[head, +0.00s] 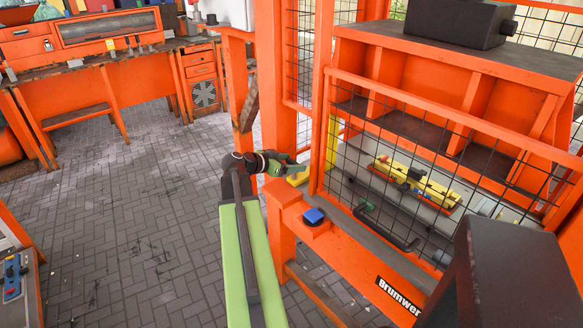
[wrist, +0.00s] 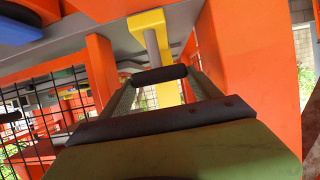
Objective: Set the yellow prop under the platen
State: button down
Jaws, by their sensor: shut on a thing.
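My gripper (head: 292,167) is at the left side of the orange press, beside its orange post. In the wrist view my gripper (wrist: 162,80) is shut on a dark grip with a grey rod that runs to a yellow piece, seemingly the yellow prop (wrist: 168,94). In the head view the prop (head: 298,178) shows as a small yellow part at the fingertips; the post hides some of it. The ribbed orange upper block (head: 440,70), likely the platen, sits above the grey bed (head: 375,195). A gap lies between them, behind mesh.
A wire mesh guard (head: 440,150) with an orange frame closes the press front. A yellow bar with coloured parts (head: 420,184) lies on the bed. A blue button (head: 313,215) sits on the front rail. An orange workbench (head: 90,75) stands far left; the floor between is clear.

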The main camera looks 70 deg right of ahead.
jog(key=shift+d+r, duration=0.15)
jog(key=shift+d, duration=0.1)
jog(key=shift+c, duration=0.6)
grip_release()
jog(key=shift+a, duration=0.15)
jog(key=p+v, duration=0.6)
jog(key=v, duration=1.1)
jog(key=shift+a+f+p, duration=0.15)
jog(key=shift+f+p, duration=0.05)
jog(key=shift+p, duration=0.1)
jog(key=shift+w, duration=0.1)
